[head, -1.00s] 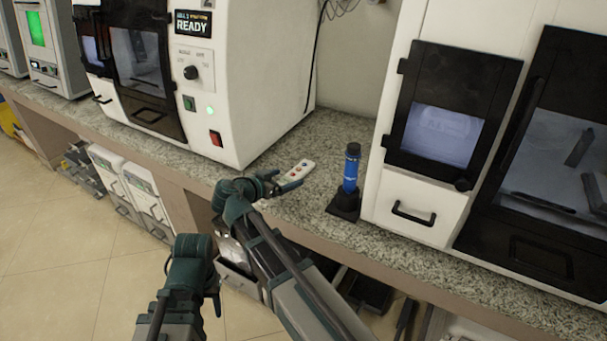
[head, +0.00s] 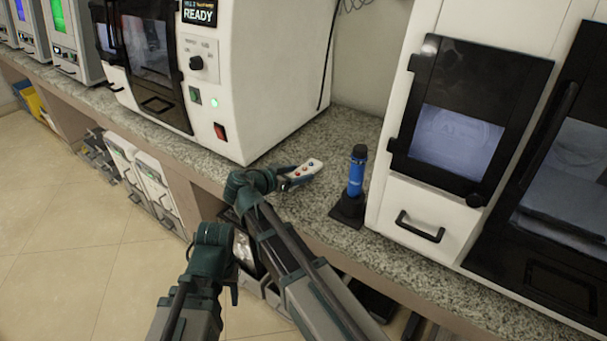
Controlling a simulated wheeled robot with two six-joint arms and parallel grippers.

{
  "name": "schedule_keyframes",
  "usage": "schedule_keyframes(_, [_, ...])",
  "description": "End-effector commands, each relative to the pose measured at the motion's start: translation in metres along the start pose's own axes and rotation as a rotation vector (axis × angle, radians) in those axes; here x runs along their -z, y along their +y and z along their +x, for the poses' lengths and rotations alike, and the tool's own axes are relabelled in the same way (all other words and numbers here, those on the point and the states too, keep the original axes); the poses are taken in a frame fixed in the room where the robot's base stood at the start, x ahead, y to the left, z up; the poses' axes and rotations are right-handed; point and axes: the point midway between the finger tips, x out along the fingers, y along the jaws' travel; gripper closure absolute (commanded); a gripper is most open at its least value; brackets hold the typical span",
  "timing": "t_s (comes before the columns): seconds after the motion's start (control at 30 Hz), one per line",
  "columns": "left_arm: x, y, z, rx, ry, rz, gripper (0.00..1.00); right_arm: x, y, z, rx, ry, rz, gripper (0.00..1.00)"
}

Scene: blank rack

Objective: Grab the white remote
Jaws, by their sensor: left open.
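The white remote (head: 309,168) has coloured buttons and lies at an angle on the speckled counter. It is between the large white machine and the blue cylinder. My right gripper (head: 292,179) is at the remote's near left end, with its fingers overlapping that end in the picture. I cannot tell whether the fingers touch it or are shut on it. My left gripper (head: 234,288) is open and empty, lower down in front of the counter and pointing downward. Its fingers are partly hidden by its own wrist.
A blue cylinder (head: 356,174) stands upright on a black base, right of the remote. A white machine reading READY (head: 262,75) rises behind and left. A white cabinet with dark doors (head: 412,190) stands right.

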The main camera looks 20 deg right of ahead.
Motion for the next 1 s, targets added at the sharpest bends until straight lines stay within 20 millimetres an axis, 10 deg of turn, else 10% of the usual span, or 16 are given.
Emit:
schedule_keyframes(0.37, [0.000,0.000,0.000,0.000,0.000,0.000,0.50,0.000,0.000,0.000,0.000,0.000,0.000,1.00])
schedule_keyframes(1.0, [-0.001,-0.002,-0.021,0.000,0.000,0.000,0.50,0.024,0.003,0.003,0.001,0.000,0.000,1.00])
